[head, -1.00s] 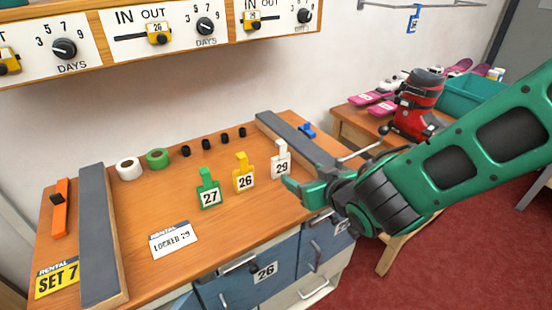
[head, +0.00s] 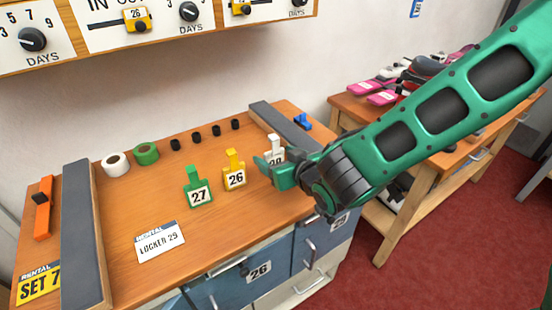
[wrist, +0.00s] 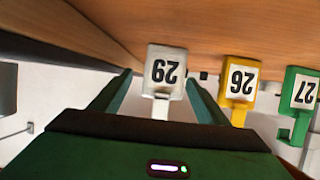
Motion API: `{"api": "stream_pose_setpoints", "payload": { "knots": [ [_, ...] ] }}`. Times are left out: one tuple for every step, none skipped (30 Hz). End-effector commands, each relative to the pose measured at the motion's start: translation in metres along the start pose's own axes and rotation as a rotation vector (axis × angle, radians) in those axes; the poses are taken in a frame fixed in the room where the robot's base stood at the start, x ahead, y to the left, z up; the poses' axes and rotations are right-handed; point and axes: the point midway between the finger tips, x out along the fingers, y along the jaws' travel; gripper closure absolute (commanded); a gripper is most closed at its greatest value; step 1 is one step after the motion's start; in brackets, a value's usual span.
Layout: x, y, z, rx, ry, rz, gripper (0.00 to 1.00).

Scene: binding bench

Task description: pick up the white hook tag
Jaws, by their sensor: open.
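The white hook tag (head: 274,146), marked 29, stands upright on the bench, partly hidden behind my gripper in the head view. In the wrist view the white tag (wrist: 165,72) appears upside down, between the two finger lines and beyond the tips. My gripper (head: 266,170) is open and empty, low over the bench close to the tag. In the wrist view the open fingers (wrist: 158,92) lie on either side of the tag's stem. I cannot tell whether they touch it.
A yellow tag 26 (head: 234,172) stands beside the white one, with a green tag 27 (head: 198,190) further left. A grey rail (head: 285,128) runs behind on the right. Tape rolls (head: 117,163) and a locker card (head: 161,241) lie left. Bench front is clear.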

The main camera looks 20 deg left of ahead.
Motion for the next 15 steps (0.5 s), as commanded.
{"api": "stream_pose_setpoints", "payload": {
  "knots": [
    [0.005, -0.001, 0.001, 0.002, -0.002, -0.001, 0.31],
    [0.009, -0.002, 0.001, 0.002, -0.001, -0.001, 0.31],
    [0.014, -0.002, 0.002, 0.002, -0.001, -0.001, 0.31],
    [0.018, -0.003, 0.002, 0.002, -0.002, -0.001, 0.31],
    [0.021, -0.003, 0.002, 0.002, -0.002, -0.001, 0.31],
    [0.026, -0.003, 0.003, 0.003, -0.002, -0.001, 0.31],
    [0.030, -0.003, 0.003, 0.003, -0.002, 0.000, 0.31],
    [0.033, -0.003, 0.003, 0.003, -0.001, 0.000, 0.31],
    [0.038, -0.003, 0.002, 0.002, -0.001, 0.000, 0.31],
    [0.040, -0.003, 0.002, 0.003, -0.001, 0.000, 0.31],
    [0.042, -0.003, 0.002, 0.002, -0.001, 0.000, 0.31],
    [0.045, -0.003, 0.002, 0.001, 0.000, 0.000, 0.31],
    [0.046, -0.003, 0.002, 0.001, 0.000, 0.000, 0.31],
    [0.047, -0.003, 0.002, 0.000, 0.000, 0.000, 0.31],
    [0.048, -0.003, 0.001, 0.000, 0.001, 0.000, 0.31]
  ]
}}
